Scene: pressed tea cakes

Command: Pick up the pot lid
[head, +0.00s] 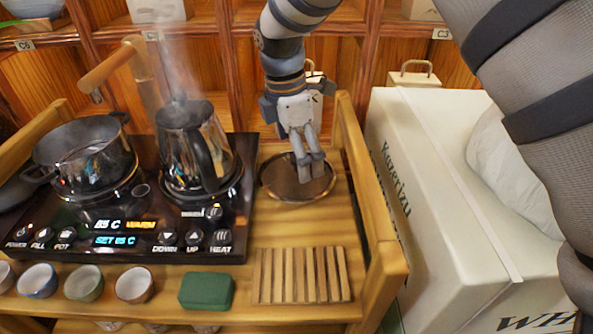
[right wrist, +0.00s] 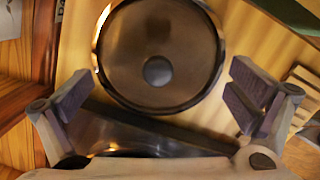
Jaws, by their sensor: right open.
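The pot lid (head: 277,180), a round dark disc with a shiny rim, lies flat on the wooden stand right of the stove. In the right wrist view the lid (right wrist: 135,40) fills the upper middle, with its round grey knob (right wrist: 158,71) facing up. My right gripper (head: 310,172) comes down from above at the lid and partly covers its right side in the head view. In the right wrist view the right gripper (right wrist: 160,98) has its fingers wide apart with nothing between them. I cannot tell its exact height above the lid. My left gripper is not in view.
A lidless pot (head: 112,160) and a steaming kettle (head: 180,117) stand on the black stove (head: 130,252) to the left. A slatted wooden rack (head: 300,275), a green block (head: 206,291) and several cups line the front. A white box (head: 430,200) stands beyond the right rail (head: 372,205).

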